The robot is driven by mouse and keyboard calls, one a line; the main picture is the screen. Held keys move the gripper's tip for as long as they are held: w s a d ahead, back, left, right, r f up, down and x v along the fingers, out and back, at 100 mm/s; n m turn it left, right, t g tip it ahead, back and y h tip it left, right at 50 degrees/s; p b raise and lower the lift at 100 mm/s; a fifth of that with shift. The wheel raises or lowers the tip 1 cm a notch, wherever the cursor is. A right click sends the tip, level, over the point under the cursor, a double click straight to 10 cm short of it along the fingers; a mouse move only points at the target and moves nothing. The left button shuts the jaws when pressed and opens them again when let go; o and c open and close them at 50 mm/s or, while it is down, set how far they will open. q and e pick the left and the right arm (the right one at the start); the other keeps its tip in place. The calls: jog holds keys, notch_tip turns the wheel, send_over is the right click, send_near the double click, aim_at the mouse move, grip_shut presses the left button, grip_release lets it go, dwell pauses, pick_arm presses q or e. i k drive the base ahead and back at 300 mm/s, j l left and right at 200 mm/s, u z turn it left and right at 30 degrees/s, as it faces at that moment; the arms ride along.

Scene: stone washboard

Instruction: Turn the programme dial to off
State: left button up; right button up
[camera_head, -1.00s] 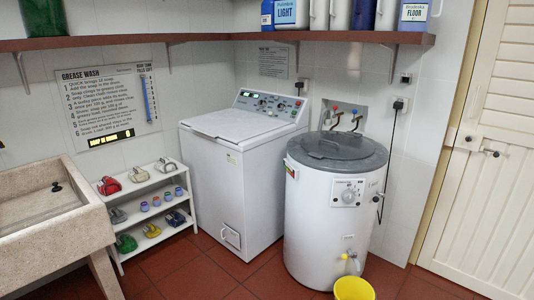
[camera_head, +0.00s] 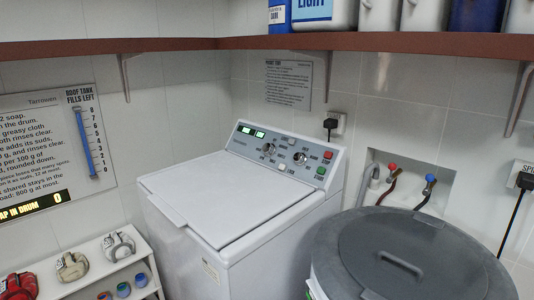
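The white washing machine (camera_head: 232,262) stands in the middle of the view with its lid shut. Its sloping control panel (camera_head: 287,153) is at the back of its top. Two round dark dials are on the panel, a left dial (camera_head: 269,148) and a right dial (camera_head: 299,158). The lettering around them is too small to read, so I cannot tell which is the programme dial or where it points. Green lit displays (camera_head: 252,132) are at the panel's left, and red and green buttons (camera_head: 321,171) at its right. Neither of my grippers is in view.
A grey-lidded round tub (camera_head: 405,260) stands close on the right. A white rack (camera_head: 115,275) is at the lower left. A brown shelf (camera_head: 200,44) with containers crosses above. Taps (camera_head: 410,175) are on the back wall. The space above the machine's lid is clear.

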aim_at(269, 149)
jog(key=i+j, duration=0.3)
jog(key=j, duration=0.2)
jog(key=i+j+u, duration=0.1)
jog(key=i+j, duration=0.25)
jog(key=j, duration=0.15)
jog(key=i+j, duration=0.3)
jog(key=j, duration=0.2)
